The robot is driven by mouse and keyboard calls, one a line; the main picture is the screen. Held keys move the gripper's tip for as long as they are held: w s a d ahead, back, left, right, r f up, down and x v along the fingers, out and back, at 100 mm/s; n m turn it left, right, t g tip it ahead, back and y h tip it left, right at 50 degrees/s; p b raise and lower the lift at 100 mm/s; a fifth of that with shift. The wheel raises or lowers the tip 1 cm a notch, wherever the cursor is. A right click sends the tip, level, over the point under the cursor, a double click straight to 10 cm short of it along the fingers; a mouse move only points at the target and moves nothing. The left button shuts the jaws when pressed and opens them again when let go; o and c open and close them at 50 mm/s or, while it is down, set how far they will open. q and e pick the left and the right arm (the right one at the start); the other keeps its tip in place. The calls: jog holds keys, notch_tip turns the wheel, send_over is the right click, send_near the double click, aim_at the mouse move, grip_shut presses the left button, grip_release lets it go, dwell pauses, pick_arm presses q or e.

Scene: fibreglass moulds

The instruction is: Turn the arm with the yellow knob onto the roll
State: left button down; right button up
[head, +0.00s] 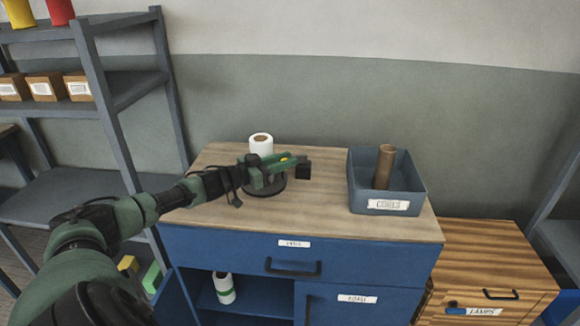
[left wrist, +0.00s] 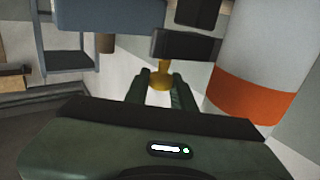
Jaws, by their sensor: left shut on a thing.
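A white roll (head: 261,145) with a brown core stands upright on a dark round base (head: 268,190) on the cabinet top. In the left wrist view a large white roll with an orange band (left wrist: 265,65) is at the right. My left gripper (head: 284,160) reaches in front of the roll, shut on the yellow knob (left wrist: 160,78). The knob sits between the fingertips (left wrist: 160,84), against a dark bar (left wrist: 185,45), which I take for the arm. In the head view only a bit of yellow shows, beside a black block (head: 303,171). My right gripper is not in view.
A blue-grey bin (head: 388,208) with a brown tube (head: 384,167) stands right on the wooden cabinet top (head: 325,215). A wooden LAMPS box (head: 478,265) is at right, shelving (head: 110,100) at left.

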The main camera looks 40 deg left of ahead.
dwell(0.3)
pick_arm(q)
jog(key=c, duration=1.2)
grip_release()
jog(key=shift+o, duration=0.2)
jog(key=shift+s+a+f, duration=0.1)
jog(key=shift+s+a, duration=0.1)
jog(key=shift+s, duration=0.25)
jog(key=v, duration=0.6)
jog(key=shift+s+p, duration=0.4)
jog(key=shift+p, duration=0.05)
